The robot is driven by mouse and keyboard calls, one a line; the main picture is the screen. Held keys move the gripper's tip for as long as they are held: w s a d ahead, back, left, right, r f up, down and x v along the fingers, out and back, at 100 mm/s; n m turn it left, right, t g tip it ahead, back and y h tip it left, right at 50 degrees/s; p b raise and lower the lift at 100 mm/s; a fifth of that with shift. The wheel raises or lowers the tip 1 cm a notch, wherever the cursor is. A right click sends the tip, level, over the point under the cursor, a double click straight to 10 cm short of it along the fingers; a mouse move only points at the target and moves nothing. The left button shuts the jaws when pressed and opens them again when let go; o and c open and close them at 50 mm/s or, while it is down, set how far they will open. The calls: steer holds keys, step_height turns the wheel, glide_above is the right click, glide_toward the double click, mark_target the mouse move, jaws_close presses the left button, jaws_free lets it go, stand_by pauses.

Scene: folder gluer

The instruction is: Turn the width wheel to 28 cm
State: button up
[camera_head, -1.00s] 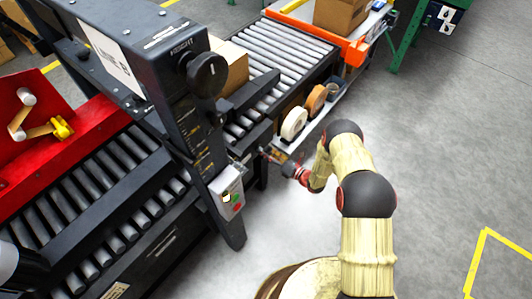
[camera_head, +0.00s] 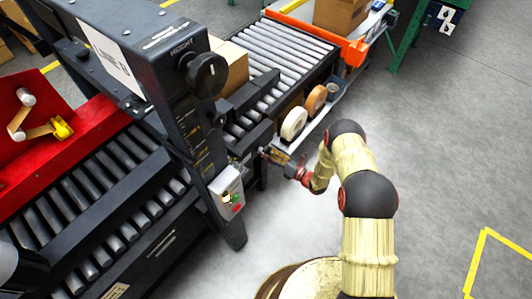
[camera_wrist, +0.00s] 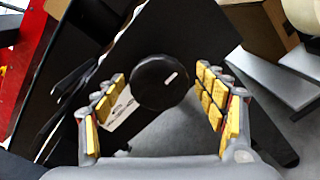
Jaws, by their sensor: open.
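A round black wheel (camera_wrist: 160,84) with a short white mark shows in the wrist view, taken to be the width wheel. It lies between the padded fingers of my gripper (camera_wrist: 160,76), which stand apart on its left and right with a visible gap on each side. A white label (camera_wrist: 118,108) with dark marking is partly hidden behind the wheel. In the head view my gripper (camera_head: 270,154) is small, beside the machine's side below the post; the width wheel cannot be made out there. I cannot read any scale value.
A black height knob (camera_head: 206,74) tops the machine's dark post. A control box (camera_head: 228,192) with green and red buttons hangs lower on it. Tape rolls (camera_head: 294,123) sit on a side shelf. The roller conveyor (camera_head: 285,52) runs behind. Grey floor lies open at right.

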steer(key=v, duration=1.1)
